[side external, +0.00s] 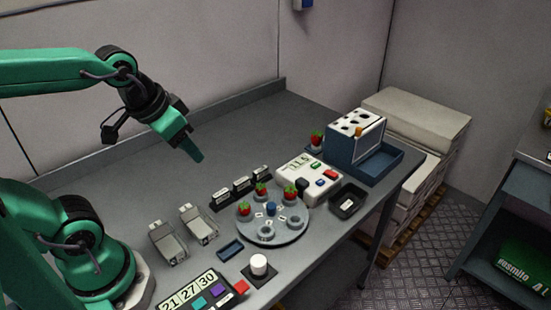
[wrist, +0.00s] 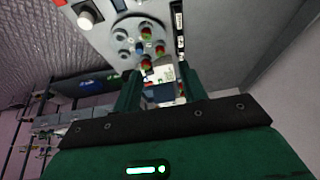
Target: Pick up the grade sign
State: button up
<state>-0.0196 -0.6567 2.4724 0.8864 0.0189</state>
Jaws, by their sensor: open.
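Several small dark stands with white label faces form a row behind the round berry plate; one is the near sign (side external: 221,200), then the middle sign (side external: 241,186) and the far sign (side external: 261,174). I cannot read their labels, so I cannot tell which is the grade sign. My gripper (side external: 194,151) hangs in the air above the table, behind and left of the row, touching nothing. In the wrist view its two fingers (wrist: 160,85) stand apart with nothing held between them. Part of the sign row (wrist: 179,30) shows at the upper right there.
The round plate (side external: 285,234) carries several red berries. A white scale (side external: 300,172), black tray (side external: 348,200) and blue rack (side external: 345,150) stand to the right. Two metal clips (side external: 166,242) and a number panel (side external: 189,294) lie nearer. The table's rear is clear.

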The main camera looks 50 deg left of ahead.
jog(key=w+a+f+g, duration=0.2)
jog(key=w+f, duration=0.3)
jog(key=g, duration=0.3)
send_over(220, 193)
notch_tip(220, 193, down, 9)
jog(key=shift+s+d+r, duration=0.15)
jog(key=shift+f, duration=1.7)
jog(key=shift+w+f, duration=0.15)
jog(key=shift+f, duration=1.15)
jog(key=shift+w+f, duration=0.1)
jog(key=shift+f, duration=1.2)
grip_shut()
